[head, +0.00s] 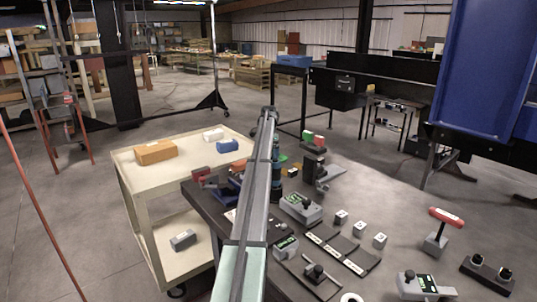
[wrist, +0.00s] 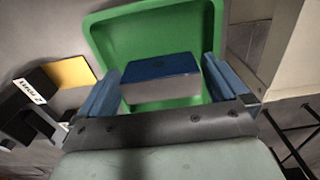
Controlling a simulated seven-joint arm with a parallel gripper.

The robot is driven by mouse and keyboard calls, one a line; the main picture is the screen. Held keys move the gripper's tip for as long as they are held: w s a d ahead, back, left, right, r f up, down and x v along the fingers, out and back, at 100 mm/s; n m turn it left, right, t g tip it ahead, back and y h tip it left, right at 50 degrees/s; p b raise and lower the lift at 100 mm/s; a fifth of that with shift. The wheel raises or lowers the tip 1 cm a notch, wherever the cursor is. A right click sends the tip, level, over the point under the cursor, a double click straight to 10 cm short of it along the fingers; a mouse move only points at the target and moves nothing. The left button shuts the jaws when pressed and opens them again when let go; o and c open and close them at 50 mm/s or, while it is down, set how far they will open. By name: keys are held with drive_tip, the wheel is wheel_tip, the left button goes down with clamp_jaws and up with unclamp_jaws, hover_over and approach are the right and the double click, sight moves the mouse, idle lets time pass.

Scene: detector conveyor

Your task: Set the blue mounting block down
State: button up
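The blue mounting block (wrist: 160,68) shows in the wrist view with a blue face and a pale grey face. It sits between the two blue fingers of my gripper (wrist: 162,75), their tips close along its sides. A green tray (wrist: 104,42) lies behind and around the block in the picture; I cannot tell whether the block touches its floor. In the head view my arm hides the gripper and the block, and only a bit of the green tray (head: 283,158) shows past it.
A cream cart (head: 128,178) at left carries an orange-brown box (head: 156,152), a small blue bin (head: 228,146) and a white one (head: 213,134). A yellow piece (wrist: 70,71) lies left of the tray.

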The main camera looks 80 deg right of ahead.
drive_tip(key=shift+r, duration=0.1)
wheel_tip(320, 180, up, 12)
idle(0.6)
